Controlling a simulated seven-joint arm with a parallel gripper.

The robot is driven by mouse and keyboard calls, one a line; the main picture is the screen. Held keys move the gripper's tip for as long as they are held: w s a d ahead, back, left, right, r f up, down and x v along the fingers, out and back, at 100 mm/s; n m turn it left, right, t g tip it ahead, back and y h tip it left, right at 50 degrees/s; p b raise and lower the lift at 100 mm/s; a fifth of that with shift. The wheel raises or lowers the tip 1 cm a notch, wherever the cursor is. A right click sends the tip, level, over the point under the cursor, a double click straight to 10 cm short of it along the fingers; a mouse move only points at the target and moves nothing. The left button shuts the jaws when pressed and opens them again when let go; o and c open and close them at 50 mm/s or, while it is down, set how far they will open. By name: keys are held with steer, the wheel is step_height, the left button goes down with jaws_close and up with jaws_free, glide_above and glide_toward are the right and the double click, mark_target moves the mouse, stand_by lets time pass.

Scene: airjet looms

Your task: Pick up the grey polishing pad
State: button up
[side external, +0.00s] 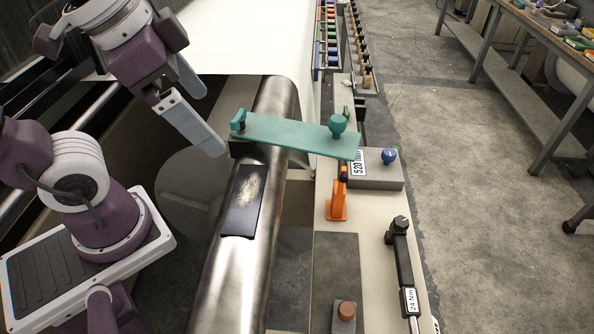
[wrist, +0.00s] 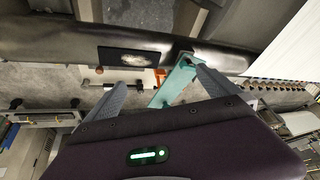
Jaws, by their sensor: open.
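My gripper (side external: 212,122) is open and empty, above and left of the teal bar in the side view. In the wrist view, my gripper (wrist: 160,80) has its fingers spread on either side of the teal bar, with the dark pad beyond the left finger.
A teal bar (side external: 285,133) with knobs lies across the roller and the pale ledge, close to the pad. An orange clamp (side external: 337,207), a grey block (side external: 375,178) with a blue knob, a dark plate (side external: 338,262) and a black torque tool (side external: 402,262) occupy the ledge.

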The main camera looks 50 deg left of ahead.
steer(key=s+a+n, duration=0.1)
steer(key=n, duration=0.1)
steer(key=s+a+f+n, duration=0.1)
steer(key=shift+s+f+n+t, duration=0.1)
steer(key=shift+f+n+t, duration=0.15)
steer(key=shift+n+t, duration=0.15)
steer(key=c, duration=0.3)
steer(key=shift+s+f, duration=0.1)
steer(key=c, duration=0.8)
steer(key=w+d+m+g, duration=0.1)
steer(key=w+d+m, duration=0.2)
steer(key=w+m, duration=0.2)
steer(key=m+g, duration=0.4)
steer(key=m, duration=1.4)
glide_above(347, 308)
steer(key=w, duration=0.1)
steer(key=f, duration=1.8)
steer(key=shift+w+a, duration=0.1)
steer(key=shift+a, duration=0.15)
steer(key=shift+g, duration=0.3)
steer(key=f, duration=0.5)
steer(key=s+f, duration=0.1)
steer(key=f, duration=0.1)
steer(key=shift+s+d+f, duration=0.1)
steer(key=shift+d+f, duration=0.15)
steer(key=shift+f, duration=0.15)
